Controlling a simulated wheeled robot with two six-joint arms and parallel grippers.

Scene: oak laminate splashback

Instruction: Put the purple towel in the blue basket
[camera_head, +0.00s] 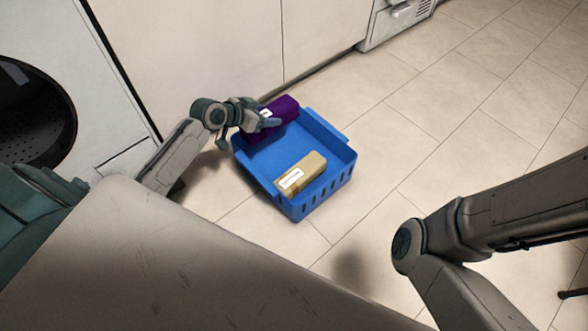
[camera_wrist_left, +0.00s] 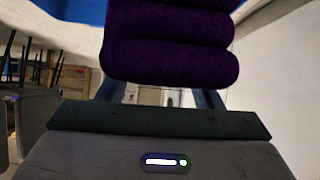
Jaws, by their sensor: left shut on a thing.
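The purple towel (camera_head: 284,106) is a folded, thick bundle; it fills the upper middle of the left wrist view (camera_wrist_left: 168,45). My left gripper (camera_head: 266,116) is shut on it. The gripper and towel are over the far left part of the blue basket (camera_head: 335,146) in the head view. I cannot tell whether the towel touches the basket floor or wall. Blue also shows at the top left of the left wrist view. My right gripper is out of view; only my right arm's links show at lower right.
A tan bundle with a white label (camera_head: 301,174) lies inside the basket at its near side. A white cabinet front (camera_head: 210,55) and a round dark appliance opening (camera_head: 30,110) stand behind and left. The tiled floor (camera_head: 440,110) right of the basket is clear.

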